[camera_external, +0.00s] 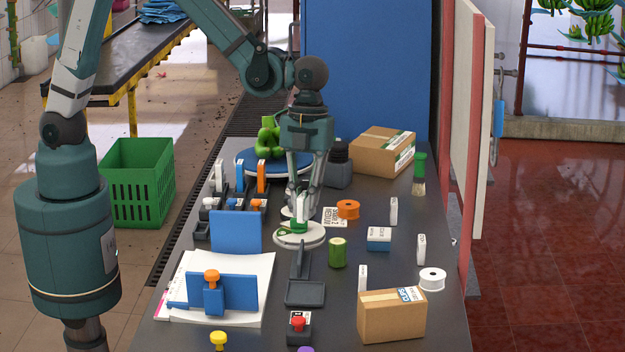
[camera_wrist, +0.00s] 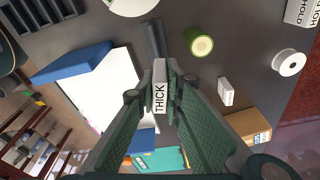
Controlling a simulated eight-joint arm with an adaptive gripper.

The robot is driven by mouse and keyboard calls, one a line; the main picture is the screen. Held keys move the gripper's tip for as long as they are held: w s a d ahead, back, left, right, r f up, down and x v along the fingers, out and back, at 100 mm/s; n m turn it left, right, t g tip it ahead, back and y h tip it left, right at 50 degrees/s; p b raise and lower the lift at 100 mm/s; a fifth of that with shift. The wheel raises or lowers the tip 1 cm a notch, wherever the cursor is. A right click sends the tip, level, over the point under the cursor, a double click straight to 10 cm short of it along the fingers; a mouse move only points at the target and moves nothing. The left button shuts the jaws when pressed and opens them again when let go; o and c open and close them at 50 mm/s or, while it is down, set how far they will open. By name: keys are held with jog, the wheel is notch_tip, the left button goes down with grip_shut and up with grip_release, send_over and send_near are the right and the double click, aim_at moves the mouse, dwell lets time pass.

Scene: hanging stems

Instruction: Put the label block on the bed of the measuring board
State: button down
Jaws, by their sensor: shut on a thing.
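My gripper (camera_external: 304,212) is shut on a white label block (camera_wrist: 160,88) with the word THICK on its face. The block (camera_external: 303,203) shows between the fingers in the external view, upright and above the table. A long dark grey piece with a flat plate (camera_external: 304,293), seemingly the measuring board, lies on the table in front of the gripper. Part of a dark strip, seemingly the same piece, shows past the block in the wrist view (camera_wrist: 156,36). Behind it, a round white disc (camera_external: 312,238) is partly hidden by the gripper; whether a green part there belongs to it is unclear.
A green cylinder (camera_external: 337,252) stands right of the dark grey piece. Left are blue upright panels (camera_external: 236,232) and white paper (camera_external: 252,270). Several small white blocks (camera_external: 420,249), an orange roll (camera_external: 348,209), a white roll (camera_external: 432,279) and a cardboard box (camera_external: 391,322) occupy the right side.

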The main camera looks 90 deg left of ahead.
aim_at(218, 265)
jog(key=s+d, duration=0.5)
jog(key=s, duration=0.4)
jog(key=s+d+m, duration=0.1)
jog(key=s+d, duration=0.4)
jog(key=s, duration=0.4)
jog(key=shift+s+f+m, duration=0.3)
jog(key=shift+s+f, duration=0.05)
jog(key=shift+f, duration=0.15)
jog(key=shift+f, duration=2.8)
jog(key=shift+f+b, duration=0.4)
jog(key=shift+f, duration=1.7)
jog(key=shift+f, duration=0.15)
